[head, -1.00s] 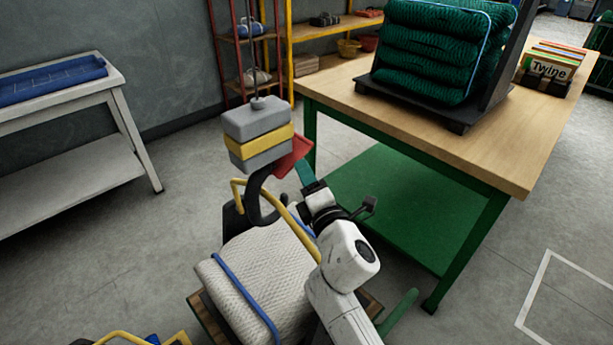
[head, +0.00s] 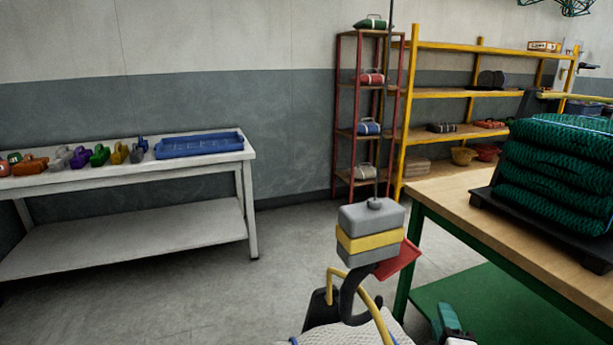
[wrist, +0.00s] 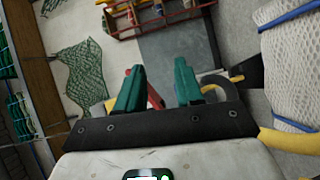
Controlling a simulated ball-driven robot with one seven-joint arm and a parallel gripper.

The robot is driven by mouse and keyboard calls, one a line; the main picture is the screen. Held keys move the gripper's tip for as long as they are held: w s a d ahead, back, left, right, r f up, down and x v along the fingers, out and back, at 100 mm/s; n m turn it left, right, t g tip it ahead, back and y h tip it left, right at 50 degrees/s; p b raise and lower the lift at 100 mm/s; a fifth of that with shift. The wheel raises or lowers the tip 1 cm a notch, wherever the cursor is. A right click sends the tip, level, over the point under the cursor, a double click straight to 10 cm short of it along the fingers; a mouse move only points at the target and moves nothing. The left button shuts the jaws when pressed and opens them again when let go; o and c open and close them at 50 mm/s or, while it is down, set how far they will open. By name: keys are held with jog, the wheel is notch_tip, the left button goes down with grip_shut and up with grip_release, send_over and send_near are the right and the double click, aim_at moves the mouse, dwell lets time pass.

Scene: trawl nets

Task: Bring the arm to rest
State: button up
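My gripper shows in the wrist view (wrist: 158,85) with its two teal fingers apart and nothing held between them. In the head view only a teal finger (head: 447,318) and a bit of my white arm show at the bottom edge. A grey and yellow hoist block (head: 370,240) with a black hook and a red plate (head: 398,261) hangs left of the finger. A yellow handle (head: 374,312) of the white netted bale (head: 318,337) passes by the hook; I cannot tell whether the hook bears it. The bale also shows right in the wrist view (wrist: 290,75).
A wooden-topped table (head: 455,205) with a green net stack (head: 557,175) stands at the right. A white bench (head: 130,172) with a blue tray (head: 198,145) and several coloured pieces stands left. Shelves (head: 405,110) stand behind. The floor between is clear.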

jog(key=s+f+m+g+y, duration=0.1)
jog(key=s+f+m+g, duration=0.45)
jog(key=s, duration=0.65)
jog(key=s+f+m+g+y, duration=0.2)
jog(key=s+f+m+g, duration=0.4)
jog(key=s, duration=0.6)
jog(key=s+f+m+g+y, duration=0.1)
jog(key=s+f+m+g, duration=0.25)
jog(key=s+f, duration=0.65)
notch_tip(320, 180, up, 14)
jog(key=s+p, duration=0.1)
jog(key=p, duration=1.1)
jog(key=shift+s+a+r+g, duration=0.2)
jog(key=shift+s+g, duration=0.1)
